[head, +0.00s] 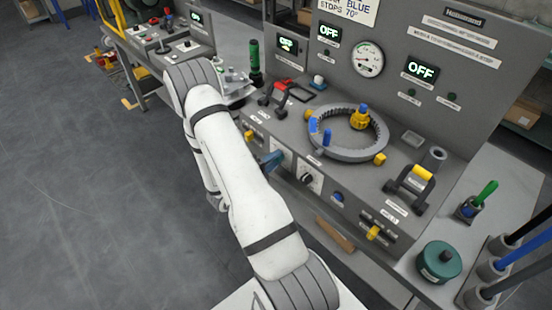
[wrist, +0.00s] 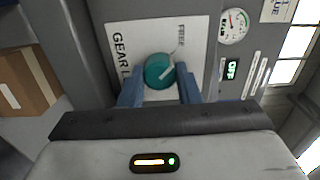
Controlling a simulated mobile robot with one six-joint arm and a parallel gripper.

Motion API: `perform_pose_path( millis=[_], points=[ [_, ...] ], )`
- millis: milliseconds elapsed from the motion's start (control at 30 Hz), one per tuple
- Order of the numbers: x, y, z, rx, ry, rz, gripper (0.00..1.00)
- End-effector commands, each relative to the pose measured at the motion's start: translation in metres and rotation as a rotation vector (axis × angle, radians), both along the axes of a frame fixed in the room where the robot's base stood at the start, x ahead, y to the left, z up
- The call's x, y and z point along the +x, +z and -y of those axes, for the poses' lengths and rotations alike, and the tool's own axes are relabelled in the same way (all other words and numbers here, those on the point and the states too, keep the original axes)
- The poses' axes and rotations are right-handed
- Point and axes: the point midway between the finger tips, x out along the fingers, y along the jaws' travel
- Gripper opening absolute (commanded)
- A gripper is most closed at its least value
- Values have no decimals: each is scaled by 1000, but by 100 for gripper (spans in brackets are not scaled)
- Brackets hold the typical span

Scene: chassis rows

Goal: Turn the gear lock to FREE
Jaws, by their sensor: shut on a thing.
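The gear lock is a round teal knob (wrist: 157,72) with a white pointer line, on a white plate (wrist: 130,32) in the wrist view. The plate reads "GEAR L...", the rest hidden, and "FREE" (wrist: 181,36) near a thin tick mark. The pointer slants to the upper right in the picture, roughly towards the tick's side; I cannot tell if it lines up exactly. My gripper (wrist: 159,76) is shut on the knob, one blue finger on each side.
A black rotary switch (head: 309,181) on a white plate sits just right of my gripper on the front panel. The console top holds a grey ring gear (head: 372,150), a yellow-handled lever (head: 411,184) and a red-and-black switch (head: 278,95). The floor (head: 80,190) left is clear.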

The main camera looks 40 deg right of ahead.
Motion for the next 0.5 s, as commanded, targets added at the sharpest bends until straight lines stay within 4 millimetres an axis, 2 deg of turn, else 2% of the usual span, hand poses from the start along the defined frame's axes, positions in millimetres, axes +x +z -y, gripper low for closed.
perform_pose_path(
  millis=[167, 200, 433, 500],
  points=[
    [1, -2, -2, 3, 6, -1, 7],
    [1, -1, -2, 3, 6, -1, 32],
    [1, -1, -1, 2, 3, 0, 51],
    [1, -1, -1, 1, 3, 0, 52]
  ],
)
